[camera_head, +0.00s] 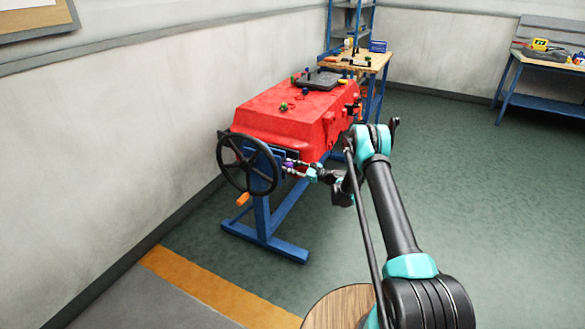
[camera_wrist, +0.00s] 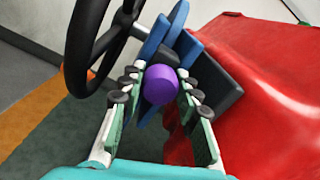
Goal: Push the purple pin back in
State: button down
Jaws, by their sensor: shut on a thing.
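The purple pin (camera_wrist: 160,84) shows in the wrist view as a round purple knob between my gripper's fingers. It also shows small in the head view (camera_head: 289,164), beside the black handwheel on the blue stand. My gripper (camera_wrist: 158,92) is shut on the purple pin, with one finger on each side of it. In the head view my gripper (camera_head: 298,168) reaches in from the right at the front end of the red tank. The pin's shaft and how deep it sits are hidden behind the knob.
The black handwheel (camera_head: 247,164) with an orange handle (camera_head: 243,199) is close to the left of my gripper. The red tank (camera_head: 290,115) is close to the right, on a blue stand (camera_head: 262,210). A black block (camera_wrist: 220,85) sits beside the pin. Green floor lies open at right.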

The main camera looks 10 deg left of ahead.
jog(key=shift+a, duration=0.15)
jog(key=c, duration=1.1)
grip_release()
jog(key=v, duration=1.2)
